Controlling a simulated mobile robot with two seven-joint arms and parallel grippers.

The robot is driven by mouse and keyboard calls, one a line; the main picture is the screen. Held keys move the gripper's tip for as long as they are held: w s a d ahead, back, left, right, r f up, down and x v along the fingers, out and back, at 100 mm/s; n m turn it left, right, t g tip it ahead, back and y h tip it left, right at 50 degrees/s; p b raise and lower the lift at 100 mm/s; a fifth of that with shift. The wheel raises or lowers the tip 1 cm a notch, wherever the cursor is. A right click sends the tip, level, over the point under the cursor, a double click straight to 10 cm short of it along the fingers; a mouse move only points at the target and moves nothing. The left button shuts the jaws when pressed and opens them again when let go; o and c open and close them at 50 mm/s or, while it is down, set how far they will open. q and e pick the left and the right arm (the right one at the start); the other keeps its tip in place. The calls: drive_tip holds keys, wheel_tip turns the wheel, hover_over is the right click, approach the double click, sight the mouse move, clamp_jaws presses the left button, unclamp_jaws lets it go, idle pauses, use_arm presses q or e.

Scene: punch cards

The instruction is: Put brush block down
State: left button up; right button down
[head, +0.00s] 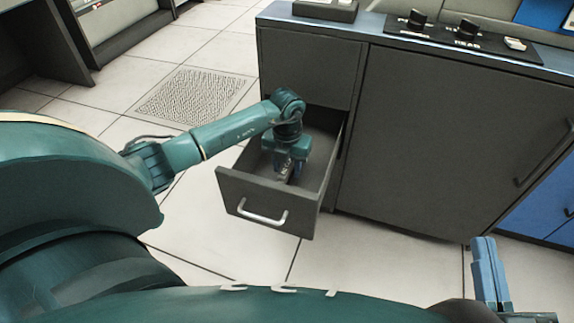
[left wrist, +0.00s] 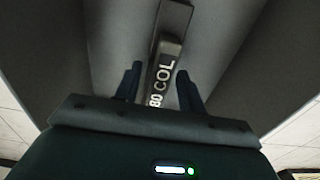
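A dark block lettered "80 COL" (left wrist: 165,75), which I take for the brush block, lies low in the open drawer (head: 250,192). In the left wrist view it lies between my left gripper's fingers (left wrist: 160,85), slightly tilted. The fingers stand apart, with a gap visible on the block's left side. In the head view my left gripper (head: 287,165) points down into the drawer and hides most of the block. My right gripper (head: 490,270) is at the lower right, its blue fingers close together, with nothing seen between them.
The drawer is pulled out of a dark cabinet (head: 430,130), with its handle (head: 262,212) facing me. On the cabinet top are a panel with knobs (head: 465,35) and a dark tray-like item (head: 325,10). A floor grille (head: 195,95) and free tiled floor lie to the left.

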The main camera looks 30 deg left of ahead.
use_arm(q)
wheel_tip(320, 180, up, 12)
drive_tip(key=p, duration=0.5)
use_arm(e)
drive_tip(key=shift+d+f+n+g+h, duration=0.3)
drive_tip(key=shift+d+n+h, duration=0.1)
drive_tip(key=shift+d+h, duration=0.15)
use_arm(q)
drive_tip(key=shift+r, duration=0.1)
use_arm(e)
drive_tip(key=shift+a+r, duration=0.1)
